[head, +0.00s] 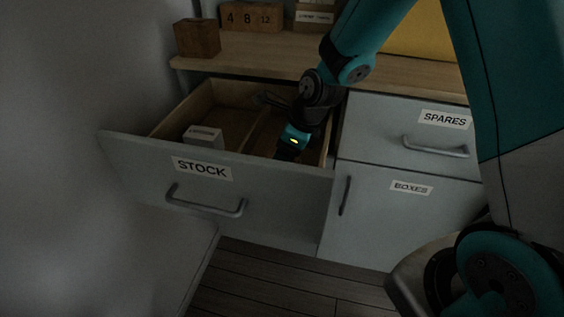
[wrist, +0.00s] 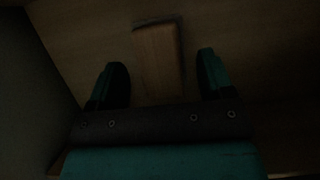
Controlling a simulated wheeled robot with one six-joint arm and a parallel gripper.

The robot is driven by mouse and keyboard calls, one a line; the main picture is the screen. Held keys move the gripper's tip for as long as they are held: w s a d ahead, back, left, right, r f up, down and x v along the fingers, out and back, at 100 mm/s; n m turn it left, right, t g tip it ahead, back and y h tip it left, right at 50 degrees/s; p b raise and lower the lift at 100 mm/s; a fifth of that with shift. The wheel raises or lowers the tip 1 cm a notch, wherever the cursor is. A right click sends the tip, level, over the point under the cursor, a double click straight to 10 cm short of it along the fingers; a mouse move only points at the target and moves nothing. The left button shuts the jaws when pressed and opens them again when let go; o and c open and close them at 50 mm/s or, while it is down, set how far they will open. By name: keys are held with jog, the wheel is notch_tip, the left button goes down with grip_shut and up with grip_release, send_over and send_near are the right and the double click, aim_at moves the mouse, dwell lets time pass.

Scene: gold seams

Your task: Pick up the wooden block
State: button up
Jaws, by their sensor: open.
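A wooden block (wrist: 158,50) lies on the drawer floor in the wrist view, long and pale brown. My gripper (wrist: 162,64) is open, with one finger on each side of the block's near part and a visible gap to both. In the head view my gripper (head: 287,153) reaches down into the right part of the open STOCK drawer (head: 160,160). The block in the drawer cannot be made out there, behind the gripper and drawer front. The wrist view is very dark, so the height of the fingers above the floor is unclear.
A white labelled box (head: 204,138) stands in the drawer's left part. A brown wooden cube (head: 198,38) and a number-block calendar (head: 251,17) stand on the worktop (head: 225,52). The closed SPARES drawer (head: 405,125) and BOXES door (head: 385,205) are to the right.

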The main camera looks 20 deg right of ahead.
jog(key=shift+x, duration=0.9)
jog(key=c, duration=1)
jog(key=shift+r, duration=0.1)
notch_tip(320, 180, up, 20)
jog(key=p, duration=0.4)
